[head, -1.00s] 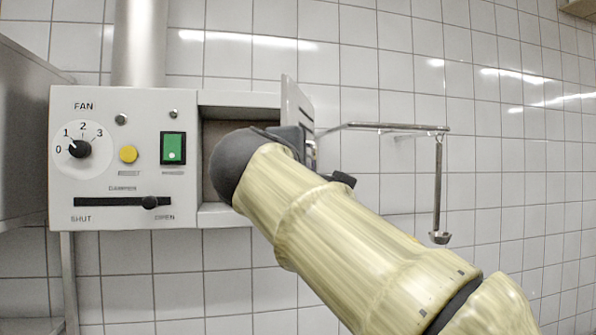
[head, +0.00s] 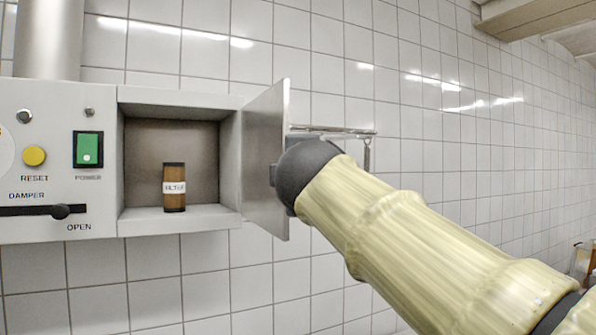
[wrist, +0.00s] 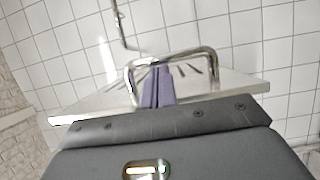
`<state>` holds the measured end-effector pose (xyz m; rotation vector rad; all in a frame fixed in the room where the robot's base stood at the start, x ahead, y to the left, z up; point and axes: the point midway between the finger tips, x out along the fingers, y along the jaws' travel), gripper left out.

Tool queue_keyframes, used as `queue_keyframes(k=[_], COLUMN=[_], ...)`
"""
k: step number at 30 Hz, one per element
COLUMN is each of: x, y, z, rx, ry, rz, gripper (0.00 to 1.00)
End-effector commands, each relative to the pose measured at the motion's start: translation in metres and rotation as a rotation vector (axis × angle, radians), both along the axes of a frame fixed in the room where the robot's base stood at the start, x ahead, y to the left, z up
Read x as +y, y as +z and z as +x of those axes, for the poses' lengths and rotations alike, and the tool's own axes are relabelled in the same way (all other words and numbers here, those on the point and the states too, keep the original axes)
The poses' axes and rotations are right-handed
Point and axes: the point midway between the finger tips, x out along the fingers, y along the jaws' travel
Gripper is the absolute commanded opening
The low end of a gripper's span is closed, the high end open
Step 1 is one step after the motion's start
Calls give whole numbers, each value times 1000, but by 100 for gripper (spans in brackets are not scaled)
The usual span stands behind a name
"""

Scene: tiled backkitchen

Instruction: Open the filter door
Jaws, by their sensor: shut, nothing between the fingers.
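The filter door (head: 266,155) stands swung out from the right side of its compartment (head: 150,150) in the head view. The opening is uncovered. A brown filter cartridge (head: 174,200) with a white label stands upright inside. The dark end of my arm is just right of the door and hides my fingers in the head view. In the wrist view my gripper (wrist: 158,70) is shut and empty, its purple fingers at the metal loop handle (wrist: 207,58) on the door panel (wrist: 90,103). I cannot tell whether they touch the handle.
A control panel (head: 45,160) with a green power switch, yellow reset button and damper slider (head: 60,211) adjoins the compartment on the left. A metal rail (head: 350,131) with a hanging utensil is on the tiled wall behind my arm. The wall below the compartment is clear.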

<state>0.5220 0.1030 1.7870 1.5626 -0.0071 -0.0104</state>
Motion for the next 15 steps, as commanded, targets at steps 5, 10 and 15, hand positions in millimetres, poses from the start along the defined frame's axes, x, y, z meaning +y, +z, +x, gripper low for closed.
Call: queue_keyframes(k=[5,10,15], x=[1,1,1], y=[0,-1,-1], z=[1,2,2], rx=[0,1,1], ry=[33,40,40], rz=[0,-1,-1], gripper=[0,0,0])
